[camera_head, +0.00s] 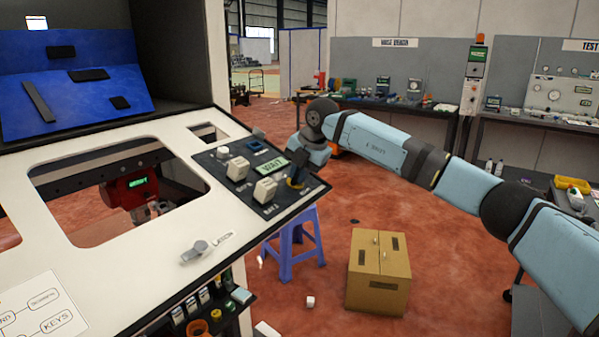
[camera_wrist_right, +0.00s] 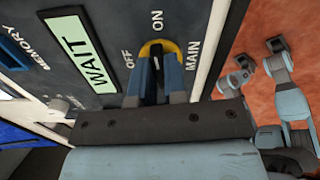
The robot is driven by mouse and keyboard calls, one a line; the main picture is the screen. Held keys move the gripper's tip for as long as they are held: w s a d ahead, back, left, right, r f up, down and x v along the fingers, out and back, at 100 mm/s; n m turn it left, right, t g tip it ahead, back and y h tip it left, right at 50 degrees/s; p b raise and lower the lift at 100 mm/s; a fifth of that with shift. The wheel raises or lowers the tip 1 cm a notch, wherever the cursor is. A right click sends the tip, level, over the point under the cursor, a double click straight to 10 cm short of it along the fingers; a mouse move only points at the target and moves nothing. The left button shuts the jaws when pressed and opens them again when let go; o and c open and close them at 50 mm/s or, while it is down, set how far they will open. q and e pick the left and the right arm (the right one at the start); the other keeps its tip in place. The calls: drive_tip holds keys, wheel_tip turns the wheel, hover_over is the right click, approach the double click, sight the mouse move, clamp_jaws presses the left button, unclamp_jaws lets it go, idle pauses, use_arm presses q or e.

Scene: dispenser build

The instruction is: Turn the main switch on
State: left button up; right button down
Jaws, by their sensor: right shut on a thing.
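The control panel (camera_head: 255,172) lies on the sloped white console, with a green display (camera_head: 273,166) reading WAIT. The main switch (camera_head: 296,183) is at the panel's right edge, mostly hidden by my right gripper (camera_head: 299,176). In the right wrist view, the main switch has a yellow ring (camera_wrist_right: 173,45) with the labels OFF, ON and MAIN around it. My right gripper (camera_wrist_right: 160,72) is shut on its dark knob, with a blue-grey finger on each side. The knob's exact angle is hard to tell between the fingers. My left gripper is in neither view.
A latch (camera_head: 199,251) sits on the console's white top (camera_head: 150,245). A purple stool (camera_head: 299,243) and a cardboard box (camera_head: 378,275) stand on the red floor beyond. Workbenches line the back wall.

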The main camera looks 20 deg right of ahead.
drive_tip(key=shift+m, duration=0.6)
drive_tip(key=c, duration=1.2)
unclamp_jaws()
drive_tip(key=shift+o, duration=0.2)
drive_tip(key=shift+r, duration=0.2)
drive_tip(key=v, duration=1.3)
drive_tip(key=shift+r, duration=0.25)
